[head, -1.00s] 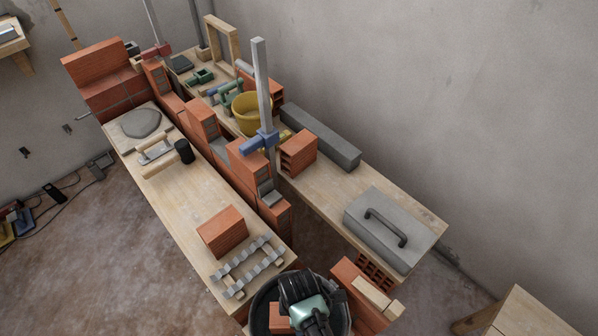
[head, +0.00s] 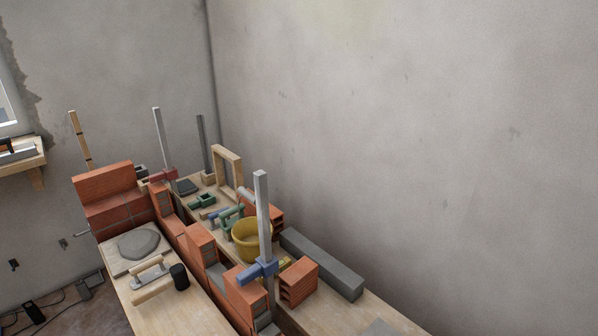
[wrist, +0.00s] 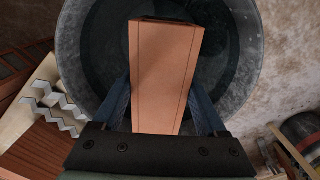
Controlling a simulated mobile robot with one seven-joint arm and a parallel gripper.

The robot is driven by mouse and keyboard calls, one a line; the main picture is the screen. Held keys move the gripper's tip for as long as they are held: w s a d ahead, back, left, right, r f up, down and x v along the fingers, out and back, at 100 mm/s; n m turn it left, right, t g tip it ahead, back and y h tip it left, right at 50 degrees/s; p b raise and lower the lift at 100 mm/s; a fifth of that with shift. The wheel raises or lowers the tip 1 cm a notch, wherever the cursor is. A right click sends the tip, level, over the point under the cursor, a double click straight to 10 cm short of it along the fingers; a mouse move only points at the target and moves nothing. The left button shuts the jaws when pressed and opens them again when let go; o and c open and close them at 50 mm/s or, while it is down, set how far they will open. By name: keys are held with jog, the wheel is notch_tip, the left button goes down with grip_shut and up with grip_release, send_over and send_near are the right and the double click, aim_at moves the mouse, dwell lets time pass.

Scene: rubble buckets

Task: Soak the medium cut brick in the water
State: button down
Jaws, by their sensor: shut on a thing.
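In the wrist view my gripper (wrist: 162,105) is shut on an orange-red cut brick (wrist: 163,65), with one dark blue finger on each side of it. The brick points away from the palm, over or inside a round grey bucket (wrist: 75,42). The inside of the bucket is dark, with a dark surface that looks like water (wrist: 108,55) around the brick. I cannot tell how deep the brick is, or whether it touches the water. The head view shows neither my gripper nor the bucket.
In the wrist view a grey toothed metal piece (wrist: 52,108) lies left of the bucket. In the head view a brick wall (head: 195,240) runs between two wooden benches, with a yellow bucket (head: 250,238), a blue clamp post (head: 262,215), a hollow brick (head: 299,282) and a trowel (head: 150,272).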

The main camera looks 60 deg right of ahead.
jog(key=shift+r, duration=0.1)
dwell(0.4)
notch_tip(320, 180, up, 11)
jog(key=p, duration=1.1)
dwell(0.7)
notch_tip(320, 180, up, 4)
jog(key=p, duration=0.4)
